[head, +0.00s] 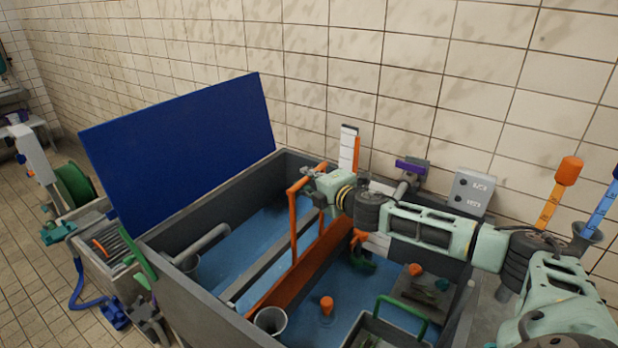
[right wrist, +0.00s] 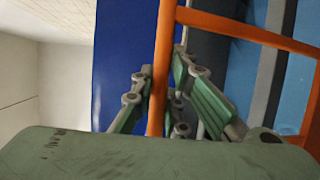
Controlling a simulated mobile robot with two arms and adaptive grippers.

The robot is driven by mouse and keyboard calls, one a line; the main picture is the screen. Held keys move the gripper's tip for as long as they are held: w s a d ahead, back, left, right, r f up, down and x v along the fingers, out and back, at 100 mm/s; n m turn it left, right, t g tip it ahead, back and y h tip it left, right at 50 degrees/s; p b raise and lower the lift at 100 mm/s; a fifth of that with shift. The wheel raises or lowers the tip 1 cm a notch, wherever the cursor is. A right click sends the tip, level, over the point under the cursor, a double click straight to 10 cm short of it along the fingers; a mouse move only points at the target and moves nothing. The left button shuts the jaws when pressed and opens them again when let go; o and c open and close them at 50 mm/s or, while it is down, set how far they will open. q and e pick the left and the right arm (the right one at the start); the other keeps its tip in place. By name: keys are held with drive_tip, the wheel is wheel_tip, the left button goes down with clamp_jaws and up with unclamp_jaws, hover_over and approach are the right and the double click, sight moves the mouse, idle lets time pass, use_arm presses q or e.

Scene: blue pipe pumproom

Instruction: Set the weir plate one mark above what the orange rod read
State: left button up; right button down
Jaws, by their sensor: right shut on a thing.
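The weir plate (head: 305,283) is a long orange plate standing across the blue water in the open grey tank. An orange handle frame (head: 294,228) rises from it. My right gripper (head: 313,175) is shut on the top of this frame. In the right wrist view, the gripper's fingers (right wrist: 160,85) stand on both sides of an orange bar (right wrist: 166,35). A white marked scale (head: 348,150) with an orange strip stands at the tank's back edge; its marks are too small to read. The orange rod (head: 550,205) stands upright at the right. My left gripper is not in view.
A blue lid (head: 185,150) stands open at the tank's left. A blue rod (head: 602,210) stands in a grey funnel beside the orange rod. An orange float (head: 327,305), a grey cup (head: 270,320) and a green-handled basket (head: 385,332) are at the tank's front. A tiled wall is close behind.

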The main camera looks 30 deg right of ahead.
idle(0.3)
wheel_tip(320, 180, down, 5)
drive_tip(key=b, duration=0.3)
drive_tip(key=shift+f, duration=0.1)
drive_tip(key=c, duration=1.7)
unclamp_jaws()
drive_tip(key=shift+c, duration=0.2)
